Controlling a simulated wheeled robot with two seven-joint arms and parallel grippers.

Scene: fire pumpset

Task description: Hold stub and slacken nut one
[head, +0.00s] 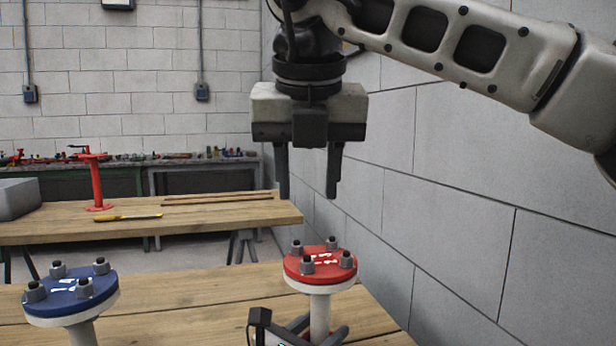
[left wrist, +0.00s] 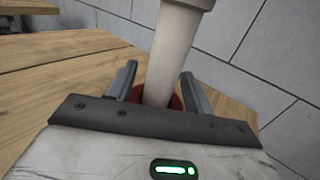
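The stub with a red flange (head: 320,265) stands upright on the near bench, its pale pipe (head: 320,312) below. Several grey nuts, one at the front (head: 308,264), sit on the flange; which is nut one I cannot tell. My left gripper (head: 318,326) is low at the pipe. In the left wrist view its fingers (left wrist: 160,70) are apart on either side of the pipe (left wrist: 172,55), with a gap visible at the left finger. My right gripper (head: 308,190) is open and empty, pointing down above the red flange, clear of the nuts.
A blue flange (head: 70,295) with several nuts stands on the near bench (head: 190,295) at left. The far bench (head: 225,220) holds a red stand (head: 96,182), a yellow-handled tool (head: 125,217) and thin rods. A block wall (head: 470,220) runs close on the right.

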